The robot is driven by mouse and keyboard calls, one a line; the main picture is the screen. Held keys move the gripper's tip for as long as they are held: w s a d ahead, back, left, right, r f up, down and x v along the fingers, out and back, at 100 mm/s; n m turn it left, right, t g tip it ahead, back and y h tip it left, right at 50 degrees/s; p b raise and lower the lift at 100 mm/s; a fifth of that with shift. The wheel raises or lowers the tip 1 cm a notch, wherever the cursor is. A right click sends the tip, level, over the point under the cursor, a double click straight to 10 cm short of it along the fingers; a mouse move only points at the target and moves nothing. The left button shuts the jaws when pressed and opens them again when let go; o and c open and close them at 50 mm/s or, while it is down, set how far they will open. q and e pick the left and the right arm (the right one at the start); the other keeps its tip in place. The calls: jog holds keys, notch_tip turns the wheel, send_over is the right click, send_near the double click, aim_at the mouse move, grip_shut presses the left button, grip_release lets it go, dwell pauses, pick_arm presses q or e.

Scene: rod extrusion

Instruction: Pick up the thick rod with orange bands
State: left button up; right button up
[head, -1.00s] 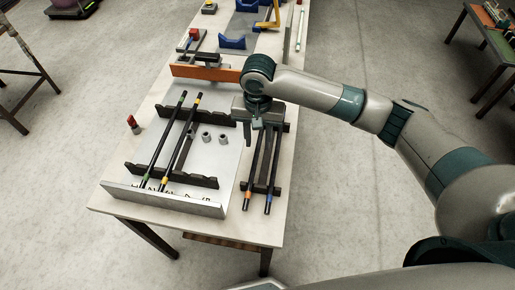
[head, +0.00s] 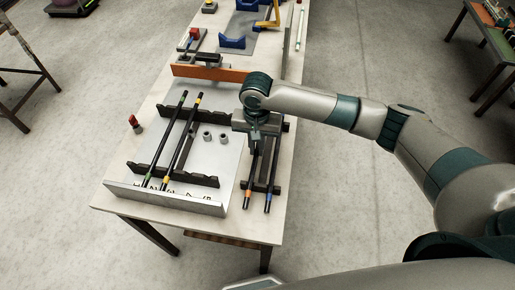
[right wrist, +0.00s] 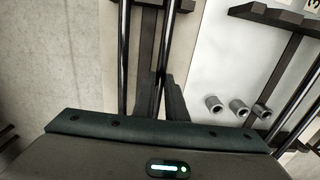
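The rod with orange bands (head: 248,190) lies lengthwise on the dark rack at the table's right side. A rod with blue bands (head: 269,193) lies parallel to it on its right. My right gripper (head: 254,148) is down over the orange-banded rod, pointing downward, and its fingertips are largely hidden in the head view. In the right wrist view its two dark fingers (right wrist: 161,98) stand either side of the orange-banded rod (right wrist: 166,50), with a narrow gap between them. The blue-banded rod (right wrist: 123,60) is outside the fingers, to the left. My left gripper is not in view.
A grey plate (head: 222,165) to the left carries a rod with green bands (head: 163,143), a rod with yellow bands (head: 183,138) and small grey cylinders (head: 207,136). An orange bar (head: 208,73) stands behind. The table's right edge is close to the rack.

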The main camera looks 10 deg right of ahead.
grip_shut()
jog(key=shift+r+b, duration=0.3)
jog(key=shift+r, duration=0.25)
jog(key=r, duration=0.2)
jog(key=r+b, duration=0.1)
jog(key=shift+s+d+r, duration=0.1)
jog(key=shift+s+d, duration=0.1)
jog(key=shift+s, duration=0.05)
jog(key=s+d+r+b, duration=0.1)
jog(key=s+d+r, duration=0.5)
jog(key=s, duration=0.3)
jog(key=shift+d+r+b, duration=0.25)
jog(key=shift+r+b, duration=0.1)
jog(key=shift+b, duration=0.05)
jog(key=shift+r, duration=0.1)
jog(key=d+r+n, duration=0.1)
jog(key=r+n, duration=0.1)
jog(key=d+r+n, duration=0.1)
jog(key=r+n, duration=0.1)
jog(key=shift+s+d+n, duration=0.1)
jog(key=shift+d+n, duration=0.1)
jog(key=shift+n, duration=0.1)
